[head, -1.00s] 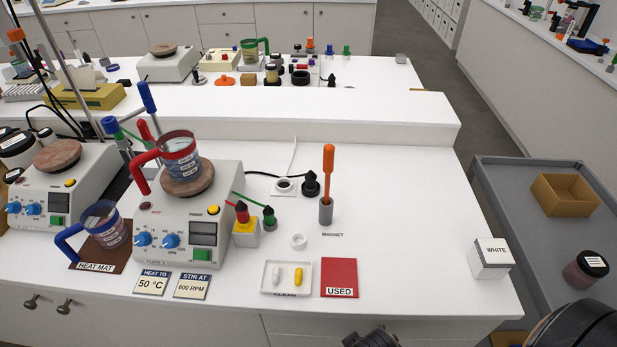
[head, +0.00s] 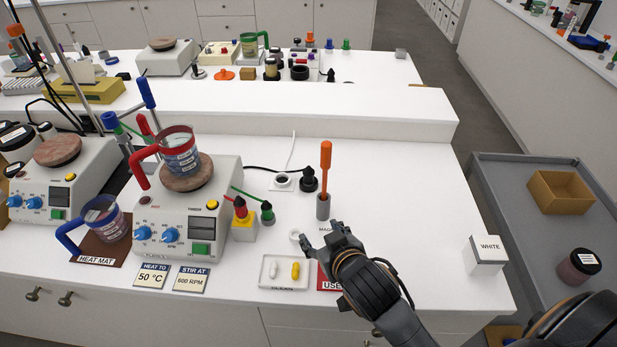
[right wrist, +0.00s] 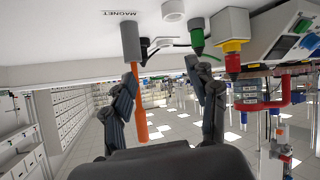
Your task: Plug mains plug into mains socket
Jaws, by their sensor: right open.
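The mains plug (head: 308,180) is black and stands upright on the bench, with a black cable running left behind the hotplate. The mains socket (head: 282,181) is a white plate with a round dark-centred opening, just left of the plug and apart from it. My right gripper (head: 322,236) is open and empty over the bench, in front of the plug and the magnet holder. In the right wrist view, the black plug (right wrist: 145,50) shows beyond the open fingers, partly behind the grey holder. My left gripper is not in view.
An orange-handled rod (head: 326,166) stands in a grey holder right of the plug. A hotplate (head: 187,225) carries a red-handled beaker (head: 179,153).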

